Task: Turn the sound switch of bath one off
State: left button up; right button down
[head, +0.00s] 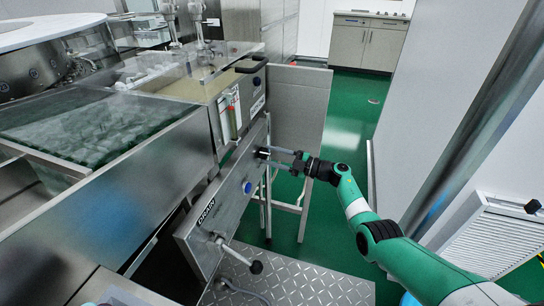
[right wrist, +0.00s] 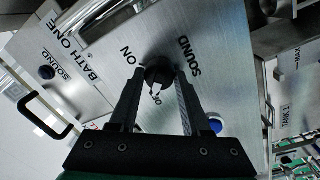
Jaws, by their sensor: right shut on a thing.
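The sound switch (right wrist: 158,70) is a black rotary knob on a steel panel (right wrist: 215,95), with the words ON and SOUND printed near it. In the head view the knob (head: 263,153) sits on the slanted front panel of the washer. My right gripper (right wrist: 160,76) has its two fingers on either side of the knob and is shut on it. In the head view this gripper (head: 273,155) reaches the panel from the right. A small light mark shows below the knob, partly between the fingers; I cannot read its setting surely. My left gripper is in no view.
A blue button (head: 247,187) and a lever with a black ball (head: 256,267) are lower on the panel, by the DRAIN label. A black handle (head: 252,66) is above. A steel cabinet side (head: 298,105) stands behind. Green floor (head: 345,125) is clear beyond.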

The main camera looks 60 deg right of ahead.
jog(key=shift+c, duration=1.8)
grip_release()
jog(key=s+d+p, duration=0.1)
jog(key=s+p, duration=0.4)
jog(key=s, duration=0.6)
jog(key=shift+s+f, duration=0.25)
jog(key=shift+f, duration=0.1)
jog(key=shift+d, duration=0.1)
